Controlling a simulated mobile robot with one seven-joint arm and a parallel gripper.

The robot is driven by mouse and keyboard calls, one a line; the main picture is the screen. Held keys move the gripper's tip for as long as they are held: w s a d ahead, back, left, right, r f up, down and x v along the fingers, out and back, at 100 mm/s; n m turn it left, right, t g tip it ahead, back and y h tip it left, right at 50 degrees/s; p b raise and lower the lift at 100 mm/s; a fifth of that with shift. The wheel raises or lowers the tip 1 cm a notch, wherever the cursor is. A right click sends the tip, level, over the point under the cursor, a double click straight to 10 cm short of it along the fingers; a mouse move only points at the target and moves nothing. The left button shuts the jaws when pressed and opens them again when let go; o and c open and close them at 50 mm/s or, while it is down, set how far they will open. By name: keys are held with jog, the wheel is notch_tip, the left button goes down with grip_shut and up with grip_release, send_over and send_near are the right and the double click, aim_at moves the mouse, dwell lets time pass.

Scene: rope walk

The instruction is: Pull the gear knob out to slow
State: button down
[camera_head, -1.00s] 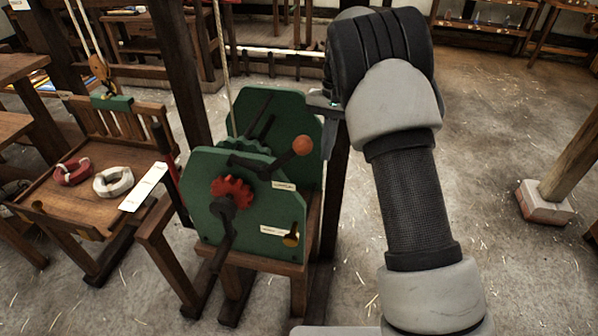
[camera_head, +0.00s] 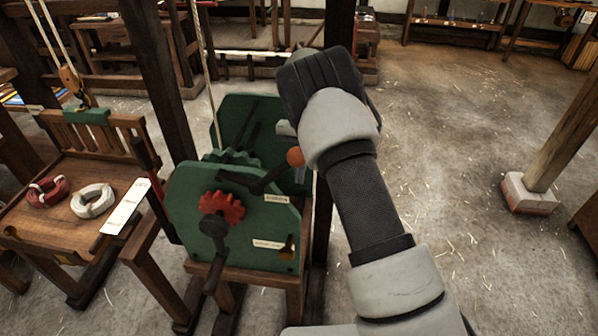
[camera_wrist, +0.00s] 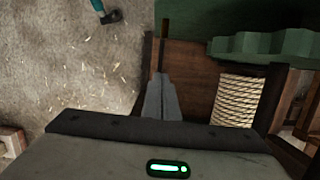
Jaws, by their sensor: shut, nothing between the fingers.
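A green-sided winch stands on a wooden frame. I cannot read the label or tell how far the knob stands out. My gripper is mostly hidden behind my arm in the head view, above and behind the knob and close to the orange ball (camera_head: 296,157) of a dark lever. In the wrist view my gripper (camera_wrist: 161,88) is shut and empty, beside the rope drum (camera_wrist: 238,100); the knob is not visible there.
A red gear (camera_head: 221,207) and dark crank (camera_head: 213,245) are on the winch front. A wooden bench (camera_head: 75,240) with red (camera_head: 47,191) and white (camera_head: 92,200) rope coils stands left. A post on a pale block (camera_head: 528,193) stands right. Open floor lies between.

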jog(key=s+a+f+p, duration=0.1)
jog(key=s+f, duration=0.4)
jog(key=f, duration=0.2)
jog(key=shift+s+a, duration=0.15)
